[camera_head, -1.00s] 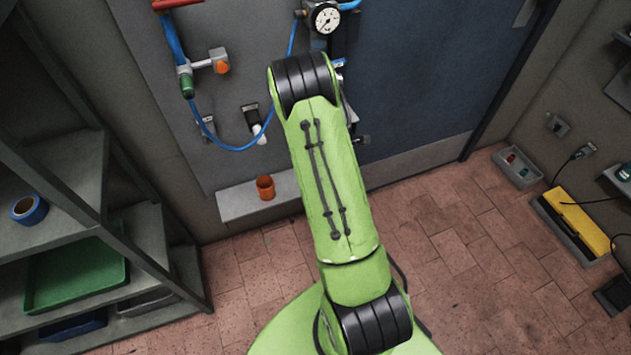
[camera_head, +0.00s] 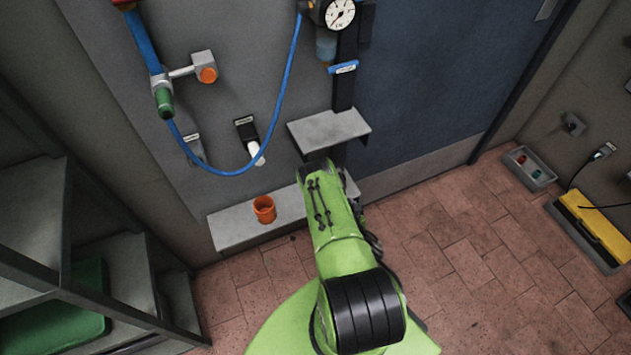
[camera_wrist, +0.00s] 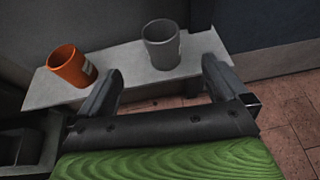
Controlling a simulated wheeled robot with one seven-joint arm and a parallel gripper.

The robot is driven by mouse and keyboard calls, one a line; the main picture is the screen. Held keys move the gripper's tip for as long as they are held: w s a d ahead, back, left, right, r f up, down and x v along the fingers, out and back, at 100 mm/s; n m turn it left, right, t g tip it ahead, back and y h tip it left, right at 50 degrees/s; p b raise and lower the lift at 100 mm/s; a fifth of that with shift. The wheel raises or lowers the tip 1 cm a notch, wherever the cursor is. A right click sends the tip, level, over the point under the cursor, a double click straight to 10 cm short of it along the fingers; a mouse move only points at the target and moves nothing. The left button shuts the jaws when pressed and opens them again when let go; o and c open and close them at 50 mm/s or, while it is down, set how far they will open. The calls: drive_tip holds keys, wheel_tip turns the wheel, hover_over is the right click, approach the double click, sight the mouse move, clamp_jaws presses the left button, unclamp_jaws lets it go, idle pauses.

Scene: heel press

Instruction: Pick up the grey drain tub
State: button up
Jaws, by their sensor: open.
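The grey drain tub (camera_wrist: 162,46) stands upright on a low grey ledge (camera_wrist: 130,86) in the wrist view, its open top showing. My gripper (camera_wrist: 160,70) is open, one finger to the left and one to the right of the tub in the picture. The tub appears just beyond the fingertips; I cannot tell how far. Nothing is between the fingers that I can see held. In the head view my arm hides the grey tub and the gripper; the ledge (camera_head: 235,228) shows beside it.
An orange tub (camera_head: 264,208) stands on the same ledge, left of the grey one; it shows in the wrist view too (camera_wrist: 70,66). A grey bracket shelf (camera_head: 328,130) juts above my arm's end. A blue hose (camera_head: 285,90) hangs on the wall. Shelving (camera_head: 130,275) stands left.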

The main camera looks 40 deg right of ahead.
drive_tip(key=b+x, duration=0.5)
drive_tip(key=x, duration=1)
drive_tip(key=shift+w+d+b, duration=0.15)
drive_tip(key=shift+w+b, duration=0.05)
drive_tip(key=shift+b, duration=0.15)
drive_tip(key=c, duration=0.9)
